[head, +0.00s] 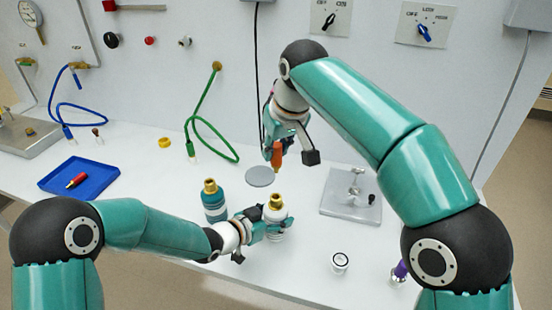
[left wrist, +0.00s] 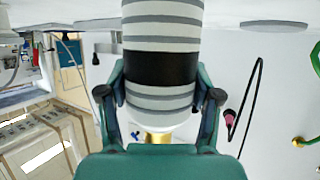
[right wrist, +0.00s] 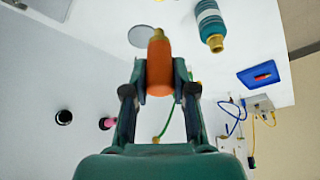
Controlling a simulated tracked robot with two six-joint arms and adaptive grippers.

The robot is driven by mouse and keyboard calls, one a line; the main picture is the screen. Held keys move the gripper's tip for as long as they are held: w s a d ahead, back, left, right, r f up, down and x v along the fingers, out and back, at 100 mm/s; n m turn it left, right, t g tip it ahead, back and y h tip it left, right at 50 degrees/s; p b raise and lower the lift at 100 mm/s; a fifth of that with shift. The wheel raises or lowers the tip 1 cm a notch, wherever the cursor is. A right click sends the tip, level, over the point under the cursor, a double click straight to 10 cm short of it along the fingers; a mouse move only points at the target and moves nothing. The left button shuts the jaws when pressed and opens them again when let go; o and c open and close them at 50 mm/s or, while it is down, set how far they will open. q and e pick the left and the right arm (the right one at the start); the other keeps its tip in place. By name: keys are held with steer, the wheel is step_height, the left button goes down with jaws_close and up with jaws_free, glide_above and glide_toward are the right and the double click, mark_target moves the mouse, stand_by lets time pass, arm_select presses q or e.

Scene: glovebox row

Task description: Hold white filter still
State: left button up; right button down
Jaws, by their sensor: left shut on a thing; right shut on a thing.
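The white filter (head: 277,213) stands upright near the front of the bench, with a brass fitting on top. The left wrist view shows its grey stripes and black band (left wrist: 160,66). My left gripper (head: 268,228) is shut on the white filter from its left side, fingers at either side of the body. My right gripper (head: 289,150) is shut on an orange piece (head: 277,153), held above the bench behind the white filter and apart from it. The orange piece also shows between the fingers in the right wrist view (right wrist: 159,65).
A teal filter (head: 214,203) stands close left of the white one. A grey disc (head: 260,176) lies behind them. A grey plate with fittings (head: 345,209) and a white-and-black ring (head: 340,261) are right. A blue tray (head: 98,171) and green hose (head: 214,139) are left.

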arm_select(q)
steer(key=o, duration=1.4)
steer(key=shift+a, duration=0.1)
